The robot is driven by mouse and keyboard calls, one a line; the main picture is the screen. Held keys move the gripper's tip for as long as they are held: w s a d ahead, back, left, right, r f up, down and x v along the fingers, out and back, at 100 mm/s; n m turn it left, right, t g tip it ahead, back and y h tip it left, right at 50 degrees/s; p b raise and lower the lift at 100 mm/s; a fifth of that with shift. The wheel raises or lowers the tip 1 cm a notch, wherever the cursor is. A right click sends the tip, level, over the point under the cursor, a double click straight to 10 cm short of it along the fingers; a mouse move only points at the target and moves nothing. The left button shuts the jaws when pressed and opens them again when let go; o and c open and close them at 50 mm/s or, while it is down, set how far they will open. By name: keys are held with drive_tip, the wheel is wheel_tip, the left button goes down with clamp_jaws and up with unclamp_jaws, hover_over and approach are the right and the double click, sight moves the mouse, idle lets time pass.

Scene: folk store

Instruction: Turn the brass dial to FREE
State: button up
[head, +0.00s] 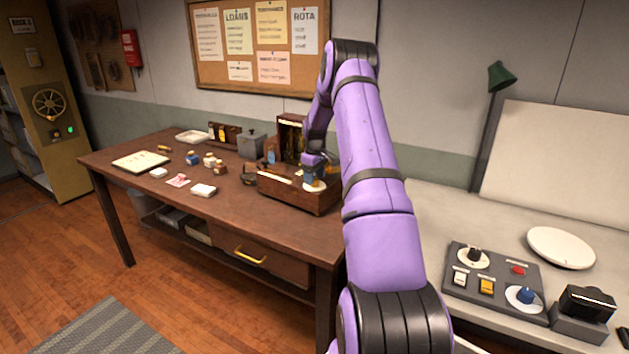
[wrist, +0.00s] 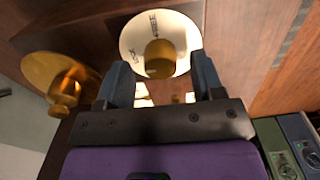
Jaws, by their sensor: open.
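The brass dial (wrist: 159,59) is a round brass knob on a white disc with small dark lettering, in the wrist view. In the head view the white disc (head: 315,187) shows on the front of a wooden box, partly behind my gripper (head: 314,172). In the wrist view my gripper (wrist: 164,72) is open, its two blue-grey fingers on either side of the knob. I cannot tell whether they touch it.
A second brass knob (wrist: 62,88) is at the left of the wrist view. The wooden table (head: 130,185) carries several small items left of the box. A control panel (head: 492,285) with knobs and switches lies on the right counter. A notice board (head: 245,75) hangs behind.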

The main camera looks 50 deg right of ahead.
drive_tip(key=shift+f, duration=0.75)
drive_tip(key=shift+c, duration=0.3)
drive_tip(key=c, duration=0.9)
drive_tip(key=shift+o, duration=0.2)
